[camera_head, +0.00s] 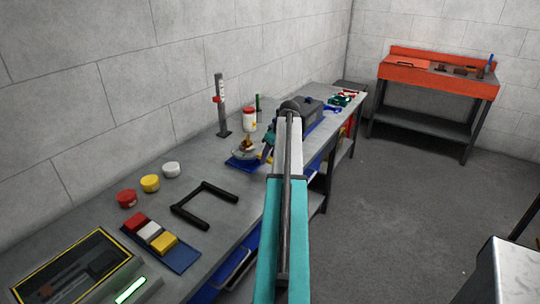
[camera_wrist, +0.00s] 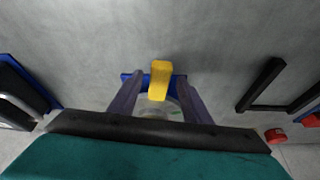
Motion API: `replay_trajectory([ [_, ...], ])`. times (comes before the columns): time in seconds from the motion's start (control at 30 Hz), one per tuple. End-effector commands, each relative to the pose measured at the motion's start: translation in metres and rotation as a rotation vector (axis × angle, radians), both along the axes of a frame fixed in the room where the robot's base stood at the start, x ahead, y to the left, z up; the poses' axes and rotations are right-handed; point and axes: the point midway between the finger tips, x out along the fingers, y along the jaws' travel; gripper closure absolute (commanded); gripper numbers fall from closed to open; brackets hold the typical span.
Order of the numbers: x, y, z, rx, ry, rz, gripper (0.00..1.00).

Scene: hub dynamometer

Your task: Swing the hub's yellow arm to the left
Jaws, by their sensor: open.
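The hub (camera_head: 244,153) is a pale, round device on a blue base (camera_head: 232,163) on the grey bench. Its yellow arm (camera_wrist: 159,83) shows in the wrist view, above the blue base (camera_wrist: 127,78). My gripper (camera_wrist: 160,77) is open, with one finger to each side of the yellow arm and a visible gap on both sides. Whether the arm is at the fingers' height I cannot tell. In the head view my arm hides part of the hub's right side. The hub's body is mostly hidden under my wrist in the wrist view.
A height gauge (camera_head: 221,108) and a white-and-red jar (camera_head: 249,119) stand behind the hub. A black frame (camera_head: 190,215), lidded pots (camera_head: 150,183) and a blue tray (camera_head: 186,257) with coloured blocks lie nearer. A grey box (camera_head: 309,111) stands beyond my arm.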

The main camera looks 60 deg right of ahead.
Motion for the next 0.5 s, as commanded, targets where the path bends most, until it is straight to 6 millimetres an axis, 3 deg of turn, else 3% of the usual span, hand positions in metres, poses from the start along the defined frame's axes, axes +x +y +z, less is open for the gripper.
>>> replay_trajectory([
  [0.13,-0.0003,-0.0003,0.0001,0.000,0.000,0.000,0.56],
  [0.4,-0.0008,-0.0005,0.0004,0.000,0.000,-0.001,1.00],
  [0.5,-0.0009,-0.0006,0.0003,0.000,0.000,-0.001,1.00],
])
